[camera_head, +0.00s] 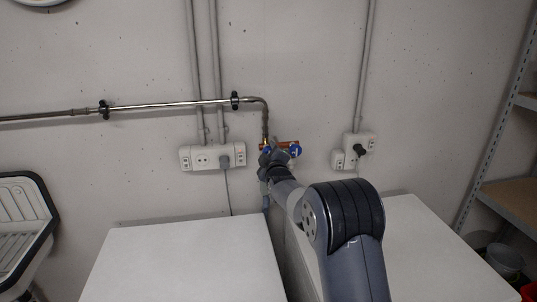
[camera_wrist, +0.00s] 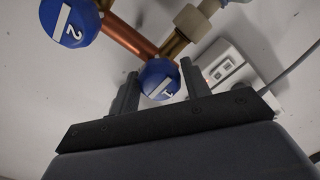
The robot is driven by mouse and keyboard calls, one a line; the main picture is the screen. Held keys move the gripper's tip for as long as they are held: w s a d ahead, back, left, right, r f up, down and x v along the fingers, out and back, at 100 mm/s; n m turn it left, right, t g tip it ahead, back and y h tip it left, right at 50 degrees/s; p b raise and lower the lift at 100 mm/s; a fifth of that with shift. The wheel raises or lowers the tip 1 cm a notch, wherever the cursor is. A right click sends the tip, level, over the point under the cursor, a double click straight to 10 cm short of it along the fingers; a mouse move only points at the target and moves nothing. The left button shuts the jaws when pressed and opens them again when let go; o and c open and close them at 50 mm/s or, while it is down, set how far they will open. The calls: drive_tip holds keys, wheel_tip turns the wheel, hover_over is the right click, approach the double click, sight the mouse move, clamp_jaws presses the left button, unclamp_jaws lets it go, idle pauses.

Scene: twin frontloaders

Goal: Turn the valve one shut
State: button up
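Valve one has a round blue knob (camera_wrist: 159,80) with a white bar and a "1" on it, at the centre of the wrist view. My gripper (camera_wrist: 158,92) has its two dark fingers apart, one on each side of this knob. I cannot tell whether the fingers touch it. The knob of valve two (camera_wrist: 70,22), blue with a white bar and a "2", is at the upper left in the wrist view. In the head view the knob of valve two (camera_head: 295,151) shows right of my gripper (camera_head: 268,158), which mostly hides valve one.
A copper pipe (camera_wrist: 128,36) joins the two valves. A wall socket strip (camera_head: 212,157) with a plugged cable is left of the valves, another socket (camera_head: 358,146) right. Two white machines (camera_head: 185,262) stand below, with a narrow gap between them. A shelf (camera_head: 512,197) is far right.

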drive_tip(key=c, duration=0.6)
drive_tip(key=shift+f, duration=0.1)
drive_tip(key=shift+m+b, duration=0.3)
drive_tip(key=shift+b, duration=0.3)
drive_tip(key=shift+f+m+b, duration=0.15)
drive_tip(key=shift+m+b, duration=0.15)
drive_tip(key=shift+b, duration=0.15)
drive_tip(key=m+b, duration=0.2)
drive_tip(key=b, duration=0.1)
drive_tip(key=shift+f, duration=0.1)
drive_tip(key=m+b, duration=0.3)
drive_tip(key=b, duration=0.1)
drive_tip(key=shift+m, duration=0.4)
drive_tip(key=m+b, duration=0.3)
drive_tip(key=m, duration=0.2)
drive_tip(key=shift+b, duration=0.4)
drive_tip(key=m, duration=0.2)
drive_tip(key=m+b, duration=0.1)
drive_tip(key=m, duration=0.2)
drive_tip(key=shift+r+m+b, duration=0.3)
drive_tip(key=shift+m+b, duration=0.05)
drive_tip(key=shift+m, duration=0.05)
